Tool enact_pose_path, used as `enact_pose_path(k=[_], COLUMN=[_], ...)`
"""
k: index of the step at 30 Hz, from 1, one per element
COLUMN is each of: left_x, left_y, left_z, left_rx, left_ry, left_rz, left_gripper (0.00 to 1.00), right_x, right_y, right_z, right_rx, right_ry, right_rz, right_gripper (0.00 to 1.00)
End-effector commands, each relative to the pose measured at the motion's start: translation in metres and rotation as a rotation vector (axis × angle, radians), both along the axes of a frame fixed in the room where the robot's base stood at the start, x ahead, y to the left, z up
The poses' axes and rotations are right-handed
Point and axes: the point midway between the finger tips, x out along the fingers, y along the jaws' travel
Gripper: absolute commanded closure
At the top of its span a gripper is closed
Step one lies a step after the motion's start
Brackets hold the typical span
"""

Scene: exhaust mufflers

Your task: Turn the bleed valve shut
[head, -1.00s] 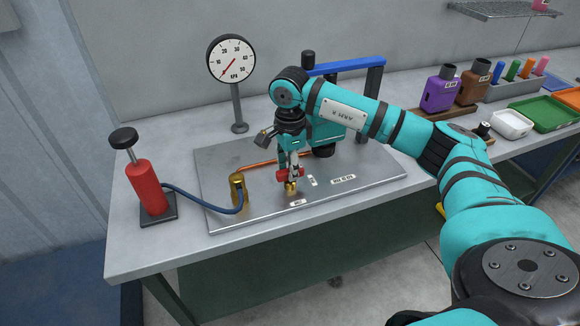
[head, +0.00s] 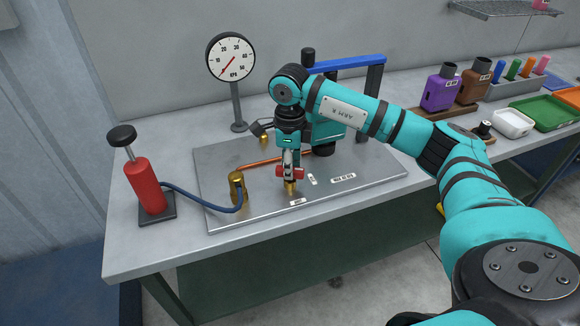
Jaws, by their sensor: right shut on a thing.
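The bleed valve is a small brass body (head: 290,187) with a red handle (head: 299,174), near the front middle of the metal plate (head: 225,160). My right gripper (head: 289,172) points straight down over it and is shut on the red handle, whose ends stick out to either side of the fingers. Much of the handle is hidden by the fingers. My left gripper is not in view.
A pressure gauge (head: 231,58) on a post stands behind the plate. A red hand pump (head: 146,185) stands left, its blue hose (head: 195,197) running to a brass fitting (head: 238,187). A blue-topped frame (head: 348,65) stands behind my arm. Bottles and trays fill the right.

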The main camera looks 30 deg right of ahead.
Motion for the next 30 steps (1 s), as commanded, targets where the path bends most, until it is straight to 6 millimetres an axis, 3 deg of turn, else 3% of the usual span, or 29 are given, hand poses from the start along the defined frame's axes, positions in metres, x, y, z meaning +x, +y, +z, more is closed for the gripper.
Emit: enact_pose_path(k=[30], left_x=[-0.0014], left_y=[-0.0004], left_z=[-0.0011], left_rx=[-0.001], left_ry=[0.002], left_rz=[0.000], left_gripper=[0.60], right_x=[0.0014], right_y=[-0.0006], right_z=[0.0025], right_rx=[0.002], right_ry=[-0.005], right_rz=[-0.911], right_gripper=[1.00])
